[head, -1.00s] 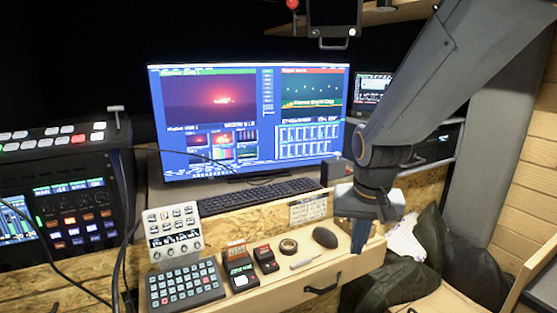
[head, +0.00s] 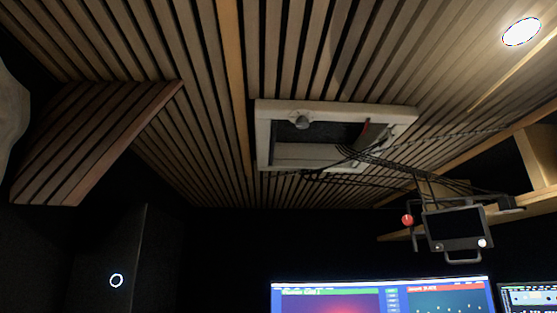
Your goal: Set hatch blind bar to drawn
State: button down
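A pale rectangular hatch frame (head: 262,135) is set in the slatted ceiling in the head view, right of the middle. Its opening is partly dark, with a lighter band (head: 305,153) along the near lower side. I cannot tell for sure whether that band is the blind bar or part of the frame. A small round grey fitting (head: 302,122) sits at the far left inside the frame. A small red item shows at the right inside it. Cables hide part of the right side. My gripper is not in this view.
Dark cables (head: 400,165) run from the hatch to a small hanging monitor (head: 455,229) with a red ball (head: 407,220) beside it. A slatted panel (head: 90,140) juts down at left. A large lit screen (head: 385,300) shows at the bottom.

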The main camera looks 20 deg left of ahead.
aim_at(274, 121)
jog(key=z, duration=0.05)
jog(key=k, duration=1.05)
jog(key=u, duration=1)
jog(key=i, duration=1.3)
jog(key=z, duration=0.1)
